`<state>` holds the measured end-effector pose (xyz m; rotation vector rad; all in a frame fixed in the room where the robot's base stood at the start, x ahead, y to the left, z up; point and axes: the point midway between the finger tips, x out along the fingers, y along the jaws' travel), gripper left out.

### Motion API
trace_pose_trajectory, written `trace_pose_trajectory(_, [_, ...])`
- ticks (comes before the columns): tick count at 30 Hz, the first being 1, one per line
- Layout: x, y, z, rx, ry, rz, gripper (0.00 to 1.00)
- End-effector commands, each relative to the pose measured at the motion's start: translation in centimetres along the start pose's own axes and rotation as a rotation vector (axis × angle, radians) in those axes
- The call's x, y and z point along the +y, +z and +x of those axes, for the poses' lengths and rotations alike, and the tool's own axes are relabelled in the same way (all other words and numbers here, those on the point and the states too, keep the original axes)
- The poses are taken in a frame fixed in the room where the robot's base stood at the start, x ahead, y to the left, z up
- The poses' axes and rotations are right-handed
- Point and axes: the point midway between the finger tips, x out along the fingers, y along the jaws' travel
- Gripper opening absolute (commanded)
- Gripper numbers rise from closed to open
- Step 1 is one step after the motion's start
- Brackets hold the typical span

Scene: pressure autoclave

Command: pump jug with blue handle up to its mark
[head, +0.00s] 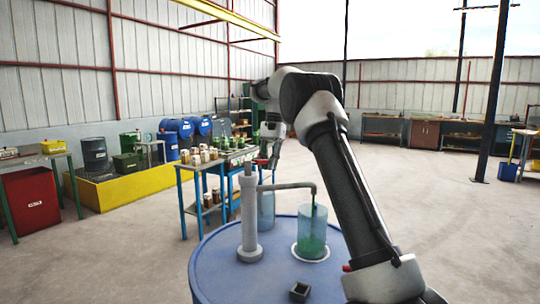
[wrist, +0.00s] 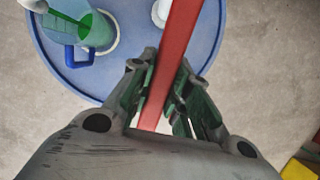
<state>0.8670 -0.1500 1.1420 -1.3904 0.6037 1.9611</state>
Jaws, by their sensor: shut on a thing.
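A clear jug (head: 312,228) stands on a white ring on the blue drum (head: 215,262), under the pump's grey spout (head: 290,186). Green liquid fills its lower part and a green stream drops from the spout. Its blue handle (wrist: 70,58) shows in the wrist view; its mark cannot be made out. The grey pump column (head: 249,215) rises from the drum top. My gripper (head: 270,157) is shut on the red pump lever (wrist: 180,35), above and behind the column; the fingers are on both sides of it in the wrist view (wrist: 165,80).
A second clear jug (head: 267,212) stands behind the pump, partly hidden. A blue-framed table (head: 190,172) with jars stands behind left. Open floor lies right.

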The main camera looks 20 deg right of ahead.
Motion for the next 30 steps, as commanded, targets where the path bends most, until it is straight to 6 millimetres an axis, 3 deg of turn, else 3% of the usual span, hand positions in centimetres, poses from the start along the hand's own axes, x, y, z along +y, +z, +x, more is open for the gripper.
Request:
trace_pose_trajectory(7, [0.0,-0.2,1.3,-0.08,0.0,0.001,0.0])
trace_pose_trajectory(22, [0.0,-0.2,1.5,-0.099,0.0,0.001,0.0])
trace_pose_trajectory(23, [0.0,-0.2,1.5,-0.099,0.0,0.001,0.2])
trace_pose_trajectory(26, [0.0,-0.2,1.5,-0.099,0.0,0.001,0.38])
trace_pose_trajectory(30, [0.0,-0.2,1.5,-0.099,0.0,0.001,0.41])
